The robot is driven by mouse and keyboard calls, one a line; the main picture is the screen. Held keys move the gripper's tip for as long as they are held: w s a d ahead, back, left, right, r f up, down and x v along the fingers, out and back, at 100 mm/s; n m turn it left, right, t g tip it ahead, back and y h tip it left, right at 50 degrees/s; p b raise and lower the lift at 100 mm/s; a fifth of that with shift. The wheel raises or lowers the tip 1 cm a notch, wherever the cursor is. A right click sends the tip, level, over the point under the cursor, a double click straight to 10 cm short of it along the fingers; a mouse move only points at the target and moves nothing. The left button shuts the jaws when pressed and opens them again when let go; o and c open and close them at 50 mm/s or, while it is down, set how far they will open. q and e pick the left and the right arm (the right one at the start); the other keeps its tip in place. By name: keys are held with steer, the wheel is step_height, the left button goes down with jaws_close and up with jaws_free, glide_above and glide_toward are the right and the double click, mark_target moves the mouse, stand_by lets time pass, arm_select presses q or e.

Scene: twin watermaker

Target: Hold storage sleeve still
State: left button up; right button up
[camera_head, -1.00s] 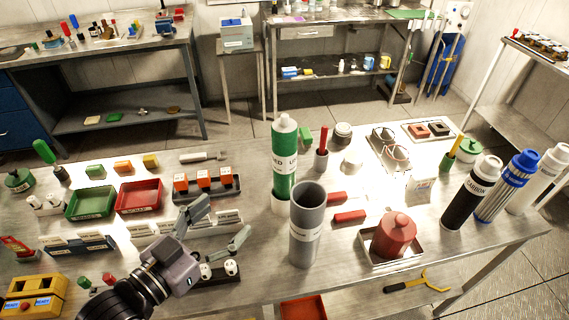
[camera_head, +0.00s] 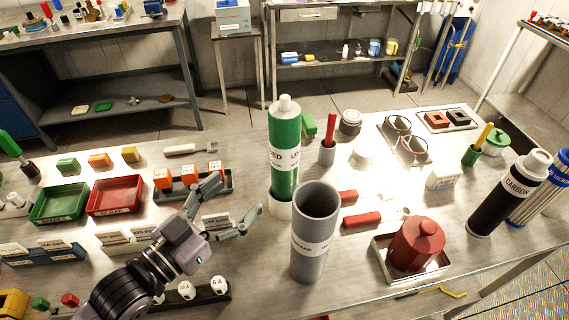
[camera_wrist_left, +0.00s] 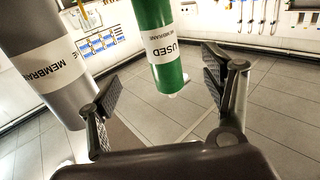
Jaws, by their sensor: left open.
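The storage sleeve, taken to be the grey open-topped tube (camera_head: 313,235) with a white label, stands upright on the bench. It shows in the left wrist view (camera_wrist_left: 48,62) at the left, beside and partly behind one finger. A green cylinder labelled USED (camera_head: 284,150) stands behind it, in a white base; it is between the fingers in the left wrist view (camera_wrist_left: 163,48), farther off. My left gripper (camera_head: 238,195) is open and empty, left of the grey tube and apart from it. My right gripper is not in view.
A red lidded pot (camera_head: 415,243) on a metal tray stands right of the tube. Red-handled tools (camera_head: 362,220) lie between. A black CARBON cylinder (camera_head: 508,195) stands farther right. Green (camera_head: 60,203) and red (camera_head: 115,196) trays and an orange-block rack (camera_head: 222,184) lie left.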

mark_target(276, 160)
arm_select(q)
steer(key=p+x, duration=0.2)
steer(key=x, duration=0.8)
steer(key=shift+r, duration=0.1)
steer(key=p+x, duration=0.2)
steer(key=x, duration=0.3)
steer(key=shift+r, duration=0.1)
steer(key=shift+d, duration=0.15)
steer(key=shift+c, duration=0.6)
steer(key=c, duration=1.6)
jaws_close()
steer(key=shift+r, duration=0.1)
